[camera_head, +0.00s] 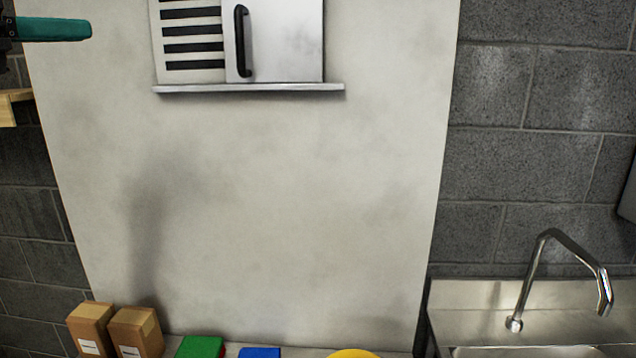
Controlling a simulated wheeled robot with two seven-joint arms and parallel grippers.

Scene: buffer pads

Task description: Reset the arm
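Part of my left gripper (58,29) shows at the upper left edge as a teal finger reaching in from a dark mount. It is in the air in front of the wall, apart from anything else I can see. Only one finger shape shows, so I cannot tell whether it is open or shut. No object shows in it. My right gripper does not show.
Along the bottom edge are two cardboard boxes (136,331), a green block (201,347), a blue block (260,352) and a yellow round thing (352,354). A metal sink (478,297) with a faucet (546,262) is at right. A vented cabinet (283,40) hangs above.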

